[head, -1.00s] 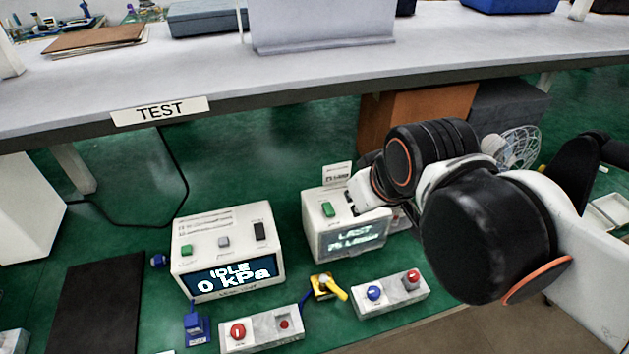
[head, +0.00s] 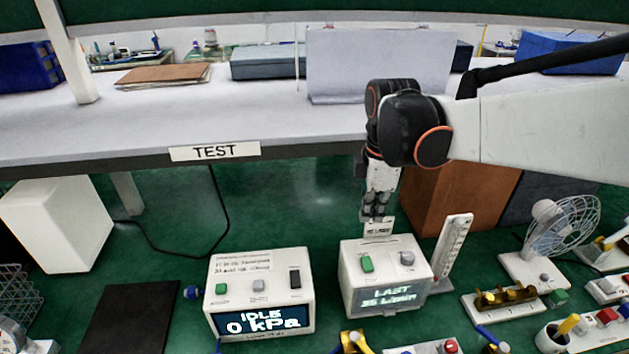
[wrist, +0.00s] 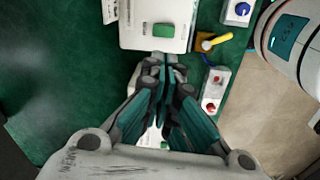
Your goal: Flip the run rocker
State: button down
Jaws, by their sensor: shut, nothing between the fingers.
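A white unit (head: 262,262) reading "IDLE 0 kPa" has a green button (head: 221,288), a grey button and a black rocker (head: 295,278) on top. To its right, a white unit (head: 345,283) with a "LAST" display has a green rocker-like control (head: 367,263) and a grey knob (head: 407,258). I cannot tell which control is the run rocker. My gripper (head: 375,212) is shut and empty, pointing down by the card behind the right unit. In the wrist view its fingers (wrist: 163,62) appear just below a green control (wrist: 164,30) and hide part of the other unit.
The TEST bench (head: 110,130) stands behind. A thermometer-like gauge (head: 454,252) and a fan (head: 562,228) stand right of the units. A yellow lever (wrist: 214,41) and a red-button box (wrist: 213,92) sit in front. A black mat (head: 120,315) lies left.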

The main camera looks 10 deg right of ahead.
jog(key=shift+w+a+f+n+g, duration=0.1)
jog(key=shift+w+f+n+g, duration=0.15)
jog(key=shift+w+n, duration=0.2)
jog(key=shift+w+f+n+g, duration=0.15)
jog(key=shift+w+f+n, duration=0.05)
jog(key=shift+w+n, duration=0.25)
jog(key=b, duration=0.5)
send_near(360, 262)
notch_tip(360, 262, down, 5)
jog(key=shift+s+f, duration=0.15)
jog(key=shift+f, duration=0.05)
jog(key=shift+f, duration=0.4)
jog(key=shift+r, duration=0.1)
jog(key=shift+s, duration=0.1)
jog(key=shift+s+r, duration=0.2)
jog(key=shift+s, duration=0.4)
